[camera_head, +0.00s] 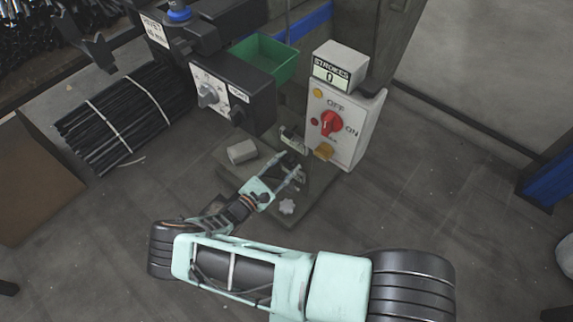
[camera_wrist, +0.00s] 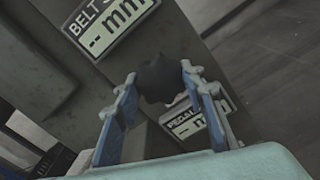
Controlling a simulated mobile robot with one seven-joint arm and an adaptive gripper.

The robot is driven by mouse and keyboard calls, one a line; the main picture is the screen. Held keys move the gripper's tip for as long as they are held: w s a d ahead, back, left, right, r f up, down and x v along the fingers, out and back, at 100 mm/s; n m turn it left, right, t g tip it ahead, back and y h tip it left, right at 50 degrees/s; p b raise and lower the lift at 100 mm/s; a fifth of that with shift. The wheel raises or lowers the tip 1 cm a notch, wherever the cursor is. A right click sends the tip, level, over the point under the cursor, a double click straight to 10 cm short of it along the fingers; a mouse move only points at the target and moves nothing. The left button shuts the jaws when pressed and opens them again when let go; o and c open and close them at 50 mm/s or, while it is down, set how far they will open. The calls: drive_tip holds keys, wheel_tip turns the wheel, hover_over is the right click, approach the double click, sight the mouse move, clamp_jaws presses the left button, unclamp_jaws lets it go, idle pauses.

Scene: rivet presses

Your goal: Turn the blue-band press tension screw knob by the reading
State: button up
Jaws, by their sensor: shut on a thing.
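In the wrist view, a dark rounded knob (camera_wrist: 162,82) sits between the two blue-padded fingers of my gripper (camera_wrist: 158,76), which is shut on it. A plate with "BELT S…" and "-- mm" (camera_wrist: 108,28) is above left of the knob, its text partly cut off. A second plate with "PEDAL" and "-- mm" (camera_wrist: 198,120) is below right, partly behind a finger. In the head view, my gripper (camera_head: 293,168) is low at the press, beneath the control box (camera_head: 349,140); the held knob is too small and hidden to make out there. A blue strip (camera_head: 312,20) shows behind the control box.
The control box has a red OFF/ON switch (camera_head: 331,123) and a "STROKES" counter (camera_head: 338,70) reading 0. A grey block (camera_head: 242,152) and a small pale piece (camera_head: 287,206) lie near my gripper. A green bin (camera_head: 268,57) and black rod bundles (camera_head: 120,118) stand behind left.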

drive_tip(key=m, duration=0.5)
drive_tip(key=shift+m, duration=0.3)
drive_tip(key=m, duration=0.5)
drive_tip(key=shift+a+b, duration=0.1)
drive_tip(key=shift+b, duration=0.25)
drive_tip(key=shift+m, duration=0.3)
drive_tip(key=o, duration=1.2)
drive_tip(key=shift+c, duration=0.2)
drive_tip(key=v, duration=1.2)
